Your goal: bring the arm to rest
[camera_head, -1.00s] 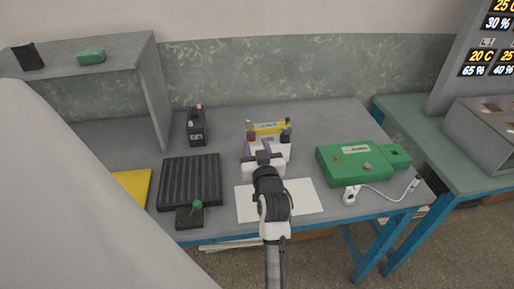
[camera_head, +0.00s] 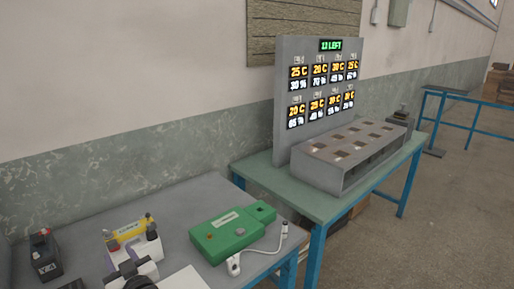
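My gripper (camera_head: 133,270) shows at the bottom left of the head view, over the grey workbench (camera_head: 180,206). Its white and dark body is cut off by the lower edge, and I cannot tell whether its fingers are open or shut. Just beyond it is a yellow item (camera_head: 128,230) with dark ends. I cannot tell whether the gripper touches it.
A green box (camera_head: 232,234) with a white cabled probe (camera_head: 234,264) lies right of my gripper. A dark battery-like block (camera_head: 44,254) stands at left. A second table (camera_head: 262,183) holds a grey slotted rack (camera_head: 350,152) and a display board reading "13 LEFT" (camera_head: 330,45).

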